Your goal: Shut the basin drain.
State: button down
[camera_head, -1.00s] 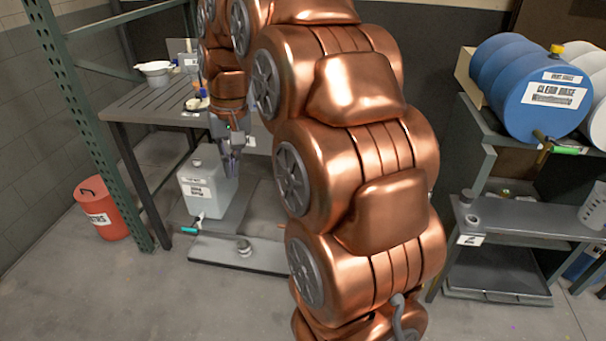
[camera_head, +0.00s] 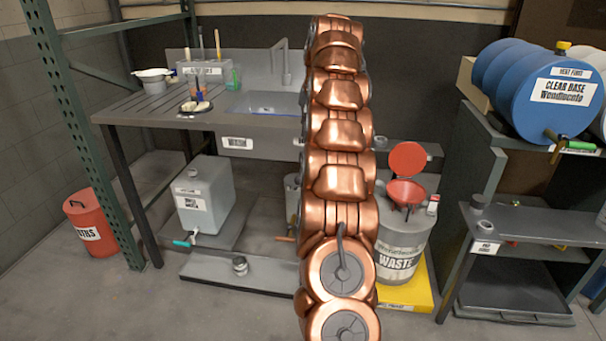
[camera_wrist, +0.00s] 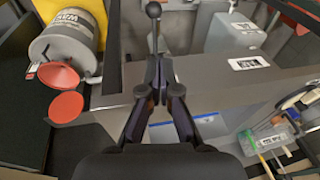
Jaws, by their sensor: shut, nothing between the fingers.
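The grey basin (camera_head: 262,103) is sunk in the bench at the back, with bluish water or lining; a blue part of it (camera_wrist: 185,127) shows in the wrist view. A tap stands behind it. No drain opening or plug can be made out. Below the bench, an orange-brown handle (camera_head: 285,239) shows beside my arm. In the wrist view, my gripper (camera_wrist: 158,72) is shut and empty above the bench. A thin rod with a dark ball end (camera_wrist: 153,10) appears beyond the fingertips; I cannot tell whether they touch. My arm hides the gripper in the head view.
A labelled waste drum (camera_head: 401,245) stands right of the bench, with a red funnel (camera_head: 405,192) on top. A white jug (camera_head: 204,198) stands under the bench. A green rack post (camera_head: 90,120) is at left. The front floor is clear.

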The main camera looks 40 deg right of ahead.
jog(key=shift+s+d+f, duration=0.15)
jog(key=shift+d+f, duration=0.15)
jog(key=shift+d, duration=0.35)
jog(key=shift+f, duration=0.15)
jog(key=b+x, duration=0.2)
jog(key=x, duration=1.1)
jog(key=shift+f, duration=0.35)
jog(key=shift+d+f+h+b, duration=0.1)
jog(key=shift+h+b, duration=0.2)
